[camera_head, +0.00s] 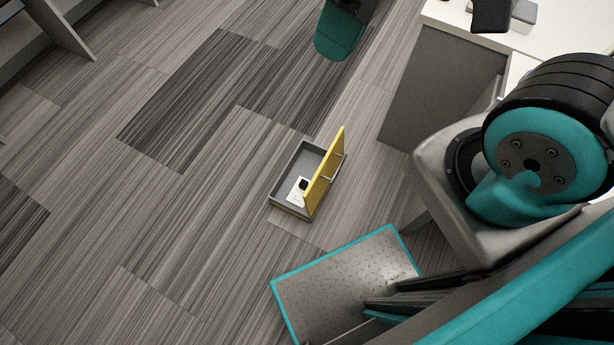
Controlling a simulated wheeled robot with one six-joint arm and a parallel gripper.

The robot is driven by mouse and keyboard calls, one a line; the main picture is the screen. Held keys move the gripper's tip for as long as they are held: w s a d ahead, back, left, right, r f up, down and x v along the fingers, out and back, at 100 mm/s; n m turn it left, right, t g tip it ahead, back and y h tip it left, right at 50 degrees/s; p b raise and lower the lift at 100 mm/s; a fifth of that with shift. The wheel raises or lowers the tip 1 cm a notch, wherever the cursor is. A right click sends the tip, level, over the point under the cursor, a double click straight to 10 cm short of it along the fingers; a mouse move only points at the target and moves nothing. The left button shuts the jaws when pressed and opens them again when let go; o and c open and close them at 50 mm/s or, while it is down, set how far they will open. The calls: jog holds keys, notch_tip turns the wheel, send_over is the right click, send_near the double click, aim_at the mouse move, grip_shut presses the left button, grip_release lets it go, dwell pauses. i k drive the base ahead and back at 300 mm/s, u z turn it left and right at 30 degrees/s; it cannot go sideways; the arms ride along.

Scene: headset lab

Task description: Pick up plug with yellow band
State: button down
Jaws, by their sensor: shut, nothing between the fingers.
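I cannot make out a plug with a yellow band in the head view. A small open case (283,167) with grey walls and a raised yellow lid (325,172) sits on the floor near the middle. In it lie a white piece (296,195) and a small black item (304,184), too small to identify. My gripper cannot be made out in this view; my teal and grey arm parts fill the right side.
My teal-edged metal plate is at the bottom, below the case. A white-topped desk (440,15) with a grey side panel stands at upper right. A teal and black rounded object (340,35) hangs in at the top. Striped carpet (130,230) is clear on the left.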

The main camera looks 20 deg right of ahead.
aim_at(303, 184)
jog(key=k, duration=0.4)
jog(key=z, duration=1.05)
jog(key=k, duration=0.55)
jog(key=u, duration=0.9)
jog(key=i, duration=0.45)
jog(key=u, duration=0.3)
jog(key=k, duration=0.55)
jog(key=u, duration=0.8)
jog(key=i, duration=0.65)
jog(key=z, duration=0.9)
jog(key=i, duration=0.55)
jog(key=z, duration=0.6)
